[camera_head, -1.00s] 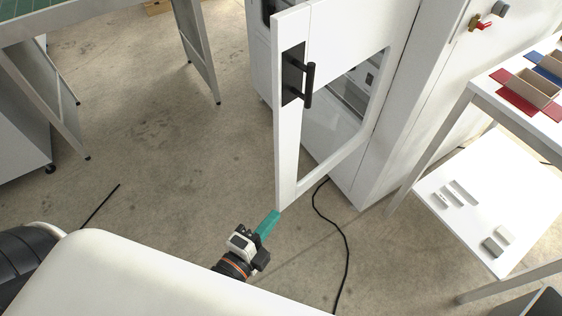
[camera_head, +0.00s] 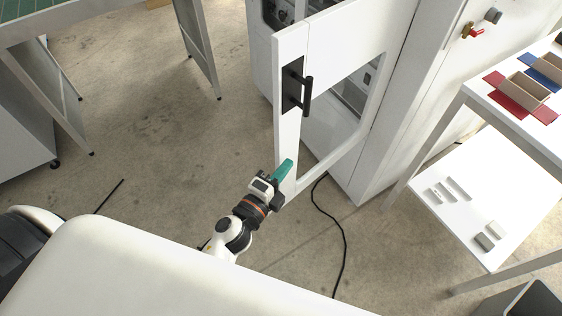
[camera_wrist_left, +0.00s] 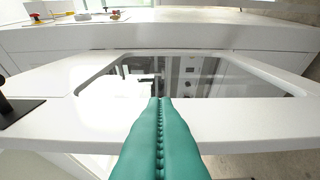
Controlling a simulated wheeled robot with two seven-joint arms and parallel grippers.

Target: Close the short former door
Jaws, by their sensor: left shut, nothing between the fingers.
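The white former door (camera_head: 289,140) stands open, swung out from the white machine, with a window and a black handle (camera_head: 299,89) near its free edge. My left gripper (camera_head: 284,168) has teal fingers, shut and empty, at the lower part of the door's free-edge frame, below the handle. In the left wrist view the shut fingers (camera_wrist_left: 160,130) point across the white door frame (camera_wrist_left: 235,120) toward its window (camera_wrist_left: 185,75). The handle's edge shows at the left there (camera_wrist_left: 12,105). I cannot tell whether the fingertips touch the door. My right gripper is not in view.
A white two-level table (camera_head: 478,200) stands right of the machine, with red and blue box pieces (camera_head: 520,95) on top. A black cable (camera_head: 343,240) lies on the floor below the door. A metal-legged table (camera_head: 195,45) stands at upper left. Open floor lies between.

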